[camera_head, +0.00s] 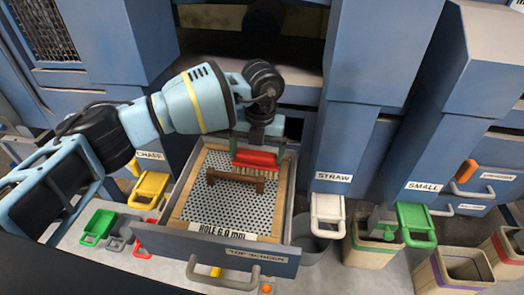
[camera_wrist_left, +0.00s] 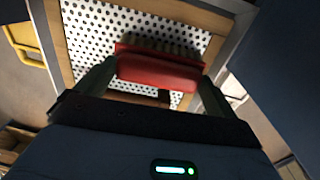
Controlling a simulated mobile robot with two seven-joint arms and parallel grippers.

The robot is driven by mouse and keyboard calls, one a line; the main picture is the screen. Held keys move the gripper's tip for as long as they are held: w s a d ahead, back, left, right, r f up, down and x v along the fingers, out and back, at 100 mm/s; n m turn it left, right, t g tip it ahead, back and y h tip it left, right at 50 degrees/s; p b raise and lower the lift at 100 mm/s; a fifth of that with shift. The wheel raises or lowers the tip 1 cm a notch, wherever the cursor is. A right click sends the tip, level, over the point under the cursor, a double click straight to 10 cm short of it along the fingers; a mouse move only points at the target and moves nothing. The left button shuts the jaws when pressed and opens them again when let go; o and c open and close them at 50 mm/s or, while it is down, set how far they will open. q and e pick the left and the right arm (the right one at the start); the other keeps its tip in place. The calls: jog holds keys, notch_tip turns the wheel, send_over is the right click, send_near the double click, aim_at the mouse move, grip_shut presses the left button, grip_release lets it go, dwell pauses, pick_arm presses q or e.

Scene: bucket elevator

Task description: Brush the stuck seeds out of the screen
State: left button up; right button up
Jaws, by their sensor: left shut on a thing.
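The screen (camera_head: 215,205) is a perforated metal sheet in a wooden frame (camera_head: 283,190), inside a pulled-out drawer (camera_head: 225,248) labelled TOP SCREEN. A label at its front reads HOLE 6.0 MM. My left gripper (camera_head: 256,152) is shut on a red brush (camera_head: 255,158), over the back right part of the screen. In the left wrist view the brush (camera_wrist_left: 160,72) lies crosswise between both fingers, bristles visible along one side. I cannot tell whether the bristles touch the screen. A brown wooden bar (camera_head: 235,180) sits on the screen just in front of the brush. Stuck seeds are too small to make out. My right gripper is not in view.
A white one (camera_head: 327,212) marked STRAW and a green one (camera_head: 415,222) marked SMALL are right. Several bins stand below, including a beige one (camera_head: 372,245). Blue machine housing rises behind the drawer.

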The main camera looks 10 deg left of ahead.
pick_arm(q)
jog(key=shift+a, duration=1.15)
jog(key=shift+a, duration=0.15)
jog(key=shift+s+a+f, duration=0.1)
jog(key=shift+a, duration=0.7)
jog(key=shift+s+a+f, duration=0.1)
jog(key=shift+a, duration=0.65)
jog(key=shift+a, duration=0.15)
jog(key=shift+s+a+r, duration=0.1)
jog(key=shift+a, duration=0.7)
jog(key=shift+s+a+r, duration=0.1)
jog(key=shift+a, duration=0.65)
jog(key=shift+a+r, duration=0.15)
jog(key=shift+a, duration=0.65)
jog(key=shift+a+r, duration=0.1)
jog(key=shift+a, duration=0.7)
